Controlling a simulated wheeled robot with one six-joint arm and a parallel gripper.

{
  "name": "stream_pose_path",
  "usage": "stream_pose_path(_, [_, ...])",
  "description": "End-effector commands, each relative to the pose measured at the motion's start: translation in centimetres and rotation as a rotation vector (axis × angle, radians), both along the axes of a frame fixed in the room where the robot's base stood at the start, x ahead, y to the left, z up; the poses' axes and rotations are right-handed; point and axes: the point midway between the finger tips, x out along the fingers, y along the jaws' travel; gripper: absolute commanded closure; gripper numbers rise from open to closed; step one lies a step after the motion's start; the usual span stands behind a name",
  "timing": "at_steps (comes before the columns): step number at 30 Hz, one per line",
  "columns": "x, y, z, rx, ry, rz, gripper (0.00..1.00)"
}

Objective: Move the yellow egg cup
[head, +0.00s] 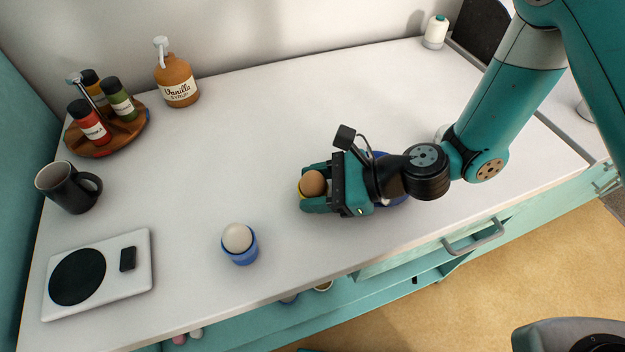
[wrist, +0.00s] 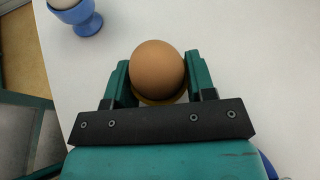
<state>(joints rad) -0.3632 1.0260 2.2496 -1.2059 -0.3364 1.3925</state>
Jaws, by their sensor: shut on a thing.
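The yellow egg cup (wrist: 162,101) sits between the fingers of my gripper (wrist: 158,84), with a brown egg (wrist: 157,69) in it. In the head view only a sliver of the yellow cup shows under the brown egg (head: 313,183). My gripper (head: 314,189) is shut on the cup, over the middle of the white counter. I cannot tell whether the cup touches the counter.
A blue egg cup (head: 241,252) with a white egg (head: 237,237) stands front left. A blue thing (head: 393,200) is partly hidden behind my gripper. A dark mug (head: 68,188), a portable hob (head: 100,272), a syrup bottle (head: 177,82) and a wooden spice tray (head: 127,132) stand at left. The back middle is clear.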

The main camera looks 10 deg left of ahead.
Motion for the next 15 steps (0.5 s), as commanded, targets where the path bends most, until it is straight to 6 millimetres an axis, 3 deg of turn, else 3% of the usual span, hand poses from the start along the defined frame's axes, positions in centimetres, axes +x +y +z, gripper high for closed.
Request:
stream_pose_path(12, [-0.15,-0.15,-0.20,-0.005,0.000,0.006,0.74])
stream_pose_path(13, [-0.15,-0.15,-0.19,-0.004,0.000,0.006,0.43])
stream_pose_path(15, [-0.14,-0.15,-0.18,-0.004,0.000,0.006,0.27])
